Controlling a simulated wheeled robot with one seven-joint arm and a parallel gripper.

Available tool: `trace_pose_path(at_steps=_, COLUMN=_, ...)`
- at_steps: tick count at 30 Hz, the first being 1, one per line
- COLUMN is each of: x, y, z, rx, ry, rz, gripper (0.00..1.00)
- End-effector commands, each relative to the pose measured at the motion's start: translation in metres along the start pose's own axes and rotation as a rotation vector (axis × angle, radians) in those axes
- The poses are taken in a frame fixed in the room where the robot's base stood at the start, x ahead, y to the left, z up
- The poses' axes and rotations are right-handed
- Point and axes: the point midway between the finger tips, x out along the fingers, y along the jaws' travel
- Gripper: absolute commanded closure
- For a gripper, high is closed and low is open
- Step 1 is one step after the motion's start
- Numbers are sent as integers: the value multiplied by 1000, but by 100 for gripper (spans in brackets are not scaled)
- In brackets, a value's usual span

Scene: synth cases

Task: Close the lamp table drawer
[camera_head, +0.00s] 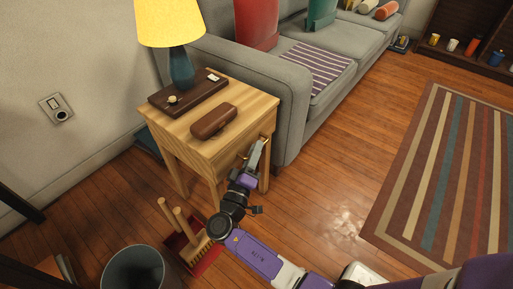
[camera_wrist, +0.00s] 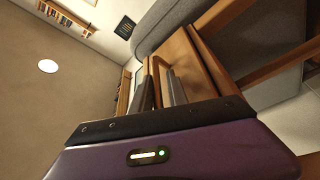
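The wooden lamp table (camera_head: 235,139) stands beside the sofa arm. My gripper (camera_head: 255,156) is at that front, by a brass-coloured handle (camera_head: 243,155). In the wrist view, my gripper's two grey fingers (camera_wrist: 163,92) point at the wood, with the brownish handle (camera_wrist: 155,78) showing between them. A dark seam runs between wooden panels (camera_wrist: 206,62) there; I cannot tell how far the drawer stands open. Whether the fingers press on the handle is unclear.
On the tabletop are a yellow-shaded lamp (camera_head: 181,68), a dark tray (camera_head: 188,95) and a brown case (camera_head: 213,121). A grey sofa (camera_head: 290,85) stands close behind. A brush (camera_head: 197,248) and bin (camera_head: 140,268) are on the floor. Floor to the right is clear up to the striped rug (camera_head: 440,180).

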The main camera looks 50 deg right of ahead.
Motion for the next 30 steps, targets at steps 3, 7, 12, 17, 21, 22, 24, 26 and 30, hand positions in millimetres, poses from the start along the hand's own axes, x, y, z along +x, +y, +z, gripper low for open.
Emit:
trace_pose_path(at_steps=3, x=-20, y=0, z=0, rx=-4, ry=4, rz=-4, gripper=80)
trace_pose_path(at_steps=7, x=-41, y=0, z=-1, rx=-3, ry=3, rz=-4, gripper=80)
trace_pose_path(at_steps=12, x=-61, y=-1, z=0, rx=-3, ry=2, rz=-4, gripper=80)
trace_pose_path(at_steps=17, x=-68, y=-1, z=1, rx=-2, ry=0, rz=-3, gripper=80)
trace_pose_path(at_steps=21, x=-68, y=-1, z=1, rx=-3, ry=-1, rz=-2, gripper=80)
trace_pose_path(at_steps=22, x=-68, y=-1, z=1, rx=-3, ry=-1, rz=-2, gripper=80)
trace_pose_path(at_steps=24, x=-68, y=-1, z=1, rx=-3, ry=-1, rz=-2, gripper=80)
trace_pose_path(at_steps=26, x=-68, y=-1, z=1, rx=-3, ry=-1, rz=-2, gripper=80)
trace_pose_path(at_steps=30, x=-68, y=-1, z=1, rx=-3, ry=-1, rz=-2, gripper=80)
